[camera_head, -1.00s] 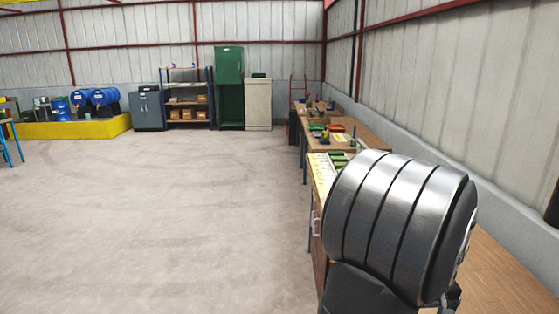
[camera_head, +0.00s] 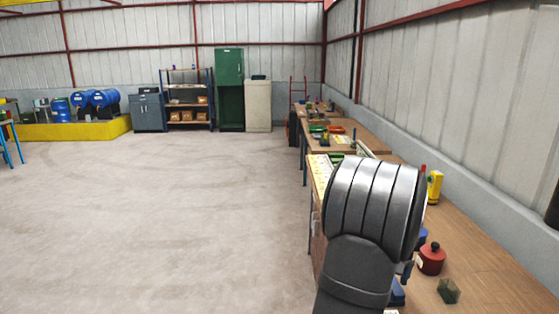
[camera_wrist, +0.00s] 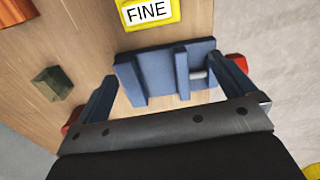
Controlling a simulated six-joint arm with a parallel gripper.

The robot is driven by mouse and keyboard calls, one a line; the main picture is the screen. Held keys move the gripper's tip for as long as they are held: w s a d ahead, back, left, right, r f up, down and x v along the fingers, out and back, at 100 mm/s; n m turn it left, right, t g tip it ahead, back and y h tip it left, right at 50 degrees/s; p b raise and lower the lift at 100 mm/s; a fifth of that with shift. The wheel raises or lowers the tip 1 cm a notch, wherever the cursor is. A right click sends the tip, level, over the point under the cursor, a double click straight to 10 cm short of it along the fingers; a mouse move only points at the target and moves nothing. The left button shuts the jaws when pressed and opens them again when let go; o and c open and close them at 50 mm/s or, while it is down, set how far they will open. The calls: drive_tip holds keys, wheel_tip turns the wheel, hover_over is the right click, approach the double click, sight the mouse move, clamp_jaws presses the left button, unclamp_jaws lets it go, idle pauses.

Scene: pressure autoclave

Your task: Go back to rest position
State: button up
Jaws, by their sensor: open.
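My gripper (camera_wrist: 166,72) shows in the wrist view with its two dark fingers spread wide. A blue bracket-like piece (camera_wrist: 158,73) lies beyond and between the fingertips, over the wooden bench. I cannot tell whether a finger touches it. In the head view my arm's ribbed metal wrist part covers the near bench, and the fingers are mostly hidden behind it.
The wooden bench (camera_head: 490,265) runs along the right wall. On it are a red round item with a dark knob (camera_head: 432,259), a green block (camera_head: 449,291) and a yellow item (camera_head: 435,187). A yellow FINE label (camera_wrist: 148,12) lies near the bracket. The floor left is clear.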

drive_tip(key=w+a, duration=0.4)
drive_tip(key=w, duration=0.1)
drive_tip(key=w+a+f, duration=0.1)
drive_tip(key=w+a, duration=0.1)
drive_tip(key=w, duration=0.1)
drive_tip(key=shift+w+a, duration=0.15)
drive_tip(key=shift+a, duration=0.05)
drive_tip(key=w+a+f, duration=0.2)
drive_tip(key=w+a, duration=0.3)
drive_tip(key=a, duration=0.1)
drive_tip(key=s+a+f, duration=0.3)
drive_tip(key=a+f, duration=0.5)
drive_tip(key=a, duration=0.3)
drive_tip(key=shift+a+f, duration=0.15)
drive_tip(key=shift+f, duration=0.2)
drive_tip(key=shift+c, duration=0.4)
